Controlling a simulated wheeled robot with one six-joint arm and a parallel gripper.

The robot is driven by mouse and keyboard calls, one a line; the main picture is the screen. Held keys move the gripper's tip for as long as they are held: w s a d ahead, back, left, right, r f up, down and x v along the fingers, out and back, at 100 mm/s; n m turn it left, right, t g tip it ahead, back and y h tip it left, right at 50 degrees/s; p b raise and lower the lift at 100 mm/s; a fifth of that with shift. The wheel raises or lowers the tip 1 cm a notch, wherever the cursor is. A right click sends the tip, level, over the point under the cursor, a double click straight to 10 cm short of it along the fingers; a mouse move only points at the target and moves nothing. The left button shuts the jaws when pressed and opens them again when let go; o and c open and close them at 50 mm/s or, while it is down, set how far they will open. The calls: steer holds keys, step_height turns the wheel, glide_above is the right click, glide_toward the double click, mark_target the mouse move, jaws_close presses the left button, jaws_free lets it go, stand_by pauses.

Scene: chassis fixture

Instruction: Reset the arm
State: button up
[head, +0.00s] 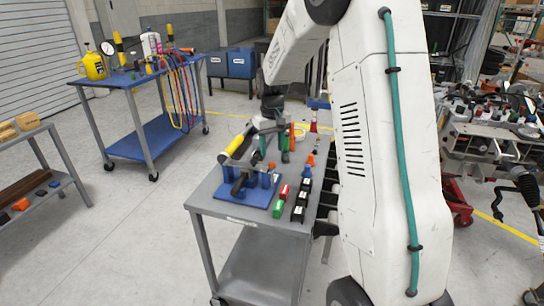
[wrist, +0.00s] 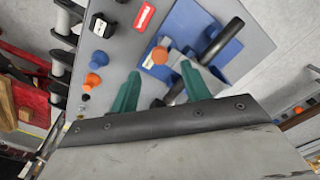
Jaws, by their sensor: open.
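My gripper (wrist: 163,92) shows in the wrist view as two green fingers spread apart, with nothing held between them. In the head view my gripper (head: 272,150) hangs above the grey cart (head: 237,211), over the far part of its top and close to the blue fixture (head: 262,196). The fixture has blue uprights and a dark bar lying across it. It also shows in the wrist view (wrist: 232,45) beyond the fingers, with a dark cylinder across it. My arm hides the right side of the cart in the head view.
Red, green and black blocks (head: 299,213) stand right of the fixture. Orange knobs (wrist: 93,80) lie on the cart top. A blue cart (head: 163,134) with a yellow jug (head: 93,66) stands behind left. A shelf (head: 40,183) is at left. Open floor lies between.

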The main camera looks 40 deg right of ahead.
steer(key=shift+r, duration=1.15)
steer(key=s+a+r, duration=0.3)
steer(key=s+a, duration=0.3)
steer(key=s, duration=0.5)
steer(key=s+a+r+t, duration=0.1)
steer(key=s+a+r, duration=0.3)
steer(key=s, duration=0.8)
steer(key=s+a+r+n, duration=0.1)
steer(key=s+a+r, duration=0.2)
steer(key=s+a, duration=0.5)
steer(key=s, duration=0.3)
steer(key=shift+s+a+r, duration=0.15)
steer(key=shift+s+a, duration=0.15)
steer(key=shift+a, duration=0.1)
steer(key=shift+d, duration=0.1)
steer(key=shift+c, duration=0.2)
